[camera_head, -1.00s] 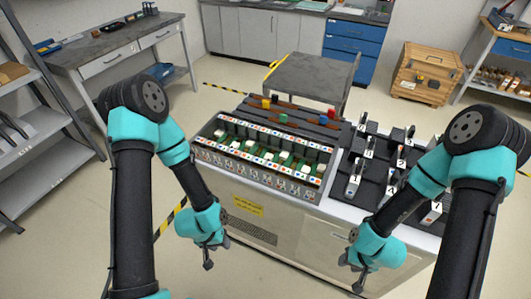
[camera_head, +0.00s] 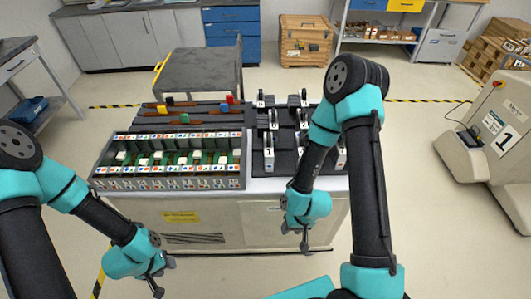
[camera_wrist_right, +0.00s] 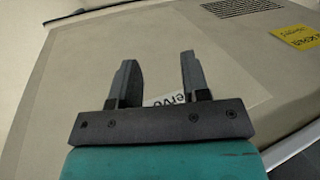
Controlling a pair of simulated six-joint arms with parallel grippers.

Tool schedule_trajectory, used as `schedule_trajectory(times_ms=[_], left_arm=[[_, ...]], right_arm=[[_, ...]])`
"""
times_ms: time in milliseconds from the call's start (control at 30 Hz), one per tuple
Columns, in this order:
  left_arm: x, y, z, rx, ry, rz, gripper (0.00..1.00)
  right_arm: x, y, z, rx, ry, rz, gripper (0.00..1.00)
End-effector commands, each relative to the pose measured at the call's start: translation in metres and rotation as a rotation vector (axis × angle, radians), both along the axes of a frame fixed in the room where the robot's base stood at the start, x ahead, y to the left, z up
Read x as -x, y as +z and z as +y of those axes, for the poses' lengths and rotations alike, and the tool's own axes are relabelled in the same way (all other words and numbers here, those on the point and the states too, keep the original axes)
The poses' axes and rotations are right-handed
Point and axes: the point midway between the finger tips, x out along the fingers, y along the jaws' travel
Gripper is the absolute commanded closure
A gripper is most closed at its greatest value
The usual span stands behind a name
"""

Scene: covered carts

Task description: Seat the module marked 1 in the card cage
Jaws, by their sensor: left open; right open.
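The card cage (camera_head: 170,184) is the long open rack on the left of the cart top, with rows of small coloured and white parts inside. Several upright modules stand in the dark holder (camera_head: 258,170) right of it. One module (camera_head: 269,153) at the holder's front left seems to bear a 1; other labels are too small to read surely. My left gripper (camera_head: 161,278) is open and empty, low in front of the cart's left part. My right gripper (camera_head: 303,236) is open and empty before the cart front, below the modules; its spread fingers show in the right wrist view (camera_wrist_right: 159,78).
A strip with coloured blocks (camera_head: 186,117) lies behind the cage. A grey wheeled table (camera_head: 200,72) stands behind the cart. Floor right of the cart is clear.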

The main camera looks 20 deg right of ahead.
Motion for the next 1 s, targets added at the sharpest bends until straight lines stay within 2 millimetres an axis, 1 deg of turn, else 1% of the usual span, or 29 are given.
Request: schedule_trajectory(times_ms=[467, 600, 700, 900, 1000], left_arm=[[0.0, 0.0, 0.0, 0.0, 0.0, 0.0, 0.57], [0.0, 0.0, 0.0, 0.0, 0.0, 0.0, 0.57], [0.0, 0.0, 0.0, 0.0, 0.0, 0.0, 0.57], [0.0, 0.0, 0.0, 0.0, 0.0, 0.0, 0.57], [0.0, 0.0, 0.0, 0.0, 0.0, 0.0, 0.57]], right_arm=[[0.0, 0.0, 0.0, 0.0, 0.0, 0.0, 0.57], [0.0, 0.0, 0.0, 0.0, 0.0, 0.0, 0.44], [0.0, 0.0, 0.0, 0.0, 0.0, 0.0, 0.36], [-0.0001, 0.0001, 0.0003, 0.0, 0.0, 0.0, 0.36], [-0.0026, 0.0012, 0.0046, -0.004, 0.007, 0.006, 0.36]])
